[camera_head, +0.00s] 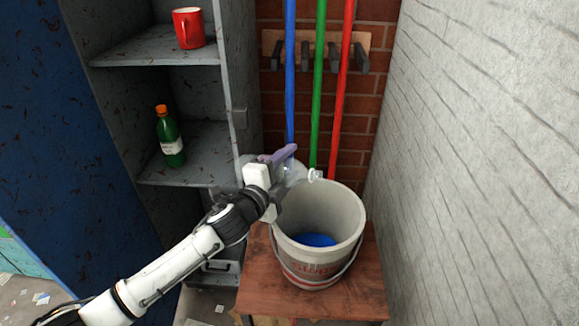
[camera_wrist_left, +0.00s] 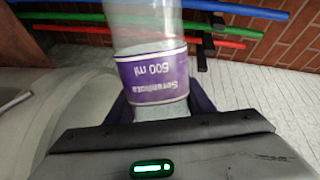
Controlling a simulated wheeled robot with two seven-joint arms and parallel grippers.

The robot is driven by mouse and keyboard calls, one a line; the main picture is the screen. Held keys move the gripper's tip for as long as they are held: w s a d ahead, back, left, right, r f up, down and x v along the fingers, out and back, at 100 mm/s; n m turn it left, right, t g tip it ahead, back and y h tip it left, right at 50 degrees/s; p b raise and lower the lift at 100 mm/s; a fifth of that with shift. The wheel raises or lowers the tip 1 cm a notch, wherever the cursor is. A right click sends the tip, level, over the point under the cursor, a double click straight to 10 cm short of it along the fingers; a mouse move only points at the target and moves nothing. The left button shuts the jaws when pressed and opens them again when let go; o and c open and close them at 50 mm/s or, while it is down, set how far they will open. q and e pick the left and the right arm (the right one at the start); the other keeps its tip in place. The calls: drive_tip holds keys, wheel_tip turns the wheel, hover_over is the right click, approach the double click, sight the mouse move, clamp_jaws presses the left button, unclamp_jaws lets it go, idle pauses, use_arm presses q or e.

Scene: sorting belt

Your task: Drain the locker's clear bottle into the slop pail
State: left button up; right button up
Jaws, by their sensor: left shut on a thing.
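The clear bottle (camera_head: 297,174) lies tipped nearly level in my left gripper (camera_head: 276,165), its neck pointing right over the slop pail. In the left wrist view the clear bottle (camera_wrist_left: 148,25) shows a purple label reading 500 ml, upside down, between the fingers. My left gripper is shut on it. The slop pail (camera_head: 300,262) is a pale bucket with reddish lettering and a wire handle. Blue liquid (camera_head: 315,239) lies at its bottom. I cannot make out a stream from the bottle mouth. My right gripper is not in view.
The pail stands on a small wooden table (camera_head: 357,295). The open grey locker (camera_head: 185,50) at left holds a red mug (camera_head: 188,28) and a green bottle (camera_head: 169,137) on its shelves. Blue, green and red poles hang behind the pail. A pale wall (camera_head: 480,150) closes the right.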

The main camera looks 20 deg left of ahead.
use_arm(q)
drive_tip(key=s+d+r+n+t+h+p, duration=0.1)
drive_tip(key=d+r+n, duration=0.5)
drive_tip(key=n, duration=0.8)
drive_tip(key=d+h+p, duration=0.1)
drive_tip(key=d, duration=0.2)
drive_tip(key=shift+d+r, duration=0.25)
drive_tip(key=shift+r, duration=0.15)
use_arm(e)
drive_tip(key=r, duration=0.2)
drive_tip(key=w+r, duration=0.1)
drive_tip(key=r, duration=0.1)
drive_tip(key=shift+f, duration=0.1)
